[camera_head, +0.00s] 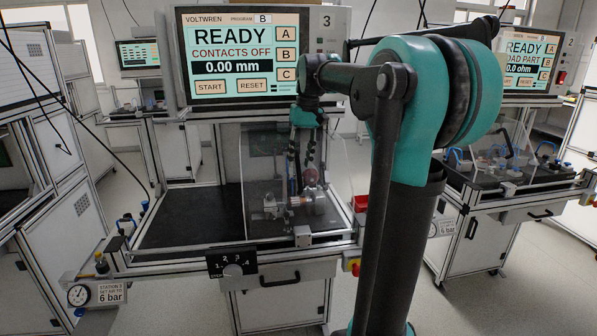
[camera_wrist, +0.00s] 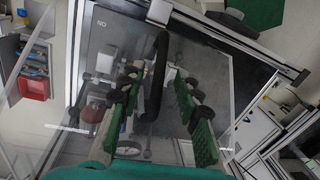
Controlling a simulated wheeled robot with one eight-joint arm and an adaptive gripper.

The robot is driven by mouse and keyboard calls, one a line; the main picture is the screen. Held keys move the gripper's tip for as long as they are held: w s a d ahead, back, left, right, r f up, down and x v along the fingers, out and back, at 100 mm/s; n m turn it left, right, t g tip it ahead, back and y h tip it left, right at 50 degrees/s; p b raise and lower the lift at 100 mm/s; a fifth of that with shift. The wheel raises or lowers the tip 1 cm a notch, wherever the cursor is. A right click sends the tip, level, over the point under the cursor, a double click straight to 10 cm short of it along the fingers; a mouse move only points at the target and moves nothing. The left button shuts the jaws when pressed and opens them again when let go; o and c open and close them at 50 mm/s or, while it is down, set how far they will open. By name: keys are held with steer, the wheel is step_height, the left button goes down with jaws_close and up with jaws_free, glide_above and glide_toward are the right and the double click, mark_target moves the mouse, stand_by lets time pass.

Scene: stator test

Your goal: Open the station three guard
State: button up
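The station three guard (camera_head: 262,185) is a clear, tinted panel over the right part of the bay, under the screen marked 3. It also fills much of the wrist view (camera_wrist: 215,75). Its handle (camera_wrist: 155,75) is a black upright bar with a curved top. My gripper (camera_head: 306,155) is in front of the panel; in the wrist view my gripper (camera_wrist: 155,85) has its two green fingers apart, one on each side of the handle. I see a gap between the bar and each finger. The fixture (camera_head: 290,205) shows through the panel.
The screen (camera_head: 245,55) reads READY, CONTACTS OFF, 0.00 mm. The left part of the black bed (camera_head: 185,220) is bare. A numbered selector knob (camera_head: 232,269) is on the front edge. A red bin (camera_wrist: 32,88) shows at left. Station two (camera_head: 515,170) stands at right.

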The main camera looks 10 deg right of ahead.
mark_target(299, 167)
steer(key=shift+a+f, duration=0.15)
steer(key=shift+f, duration=0.9)
steer(key=shift+a+f, duration=0.1)
steer(key=shift+f, duration=0.95)
jaws_close()
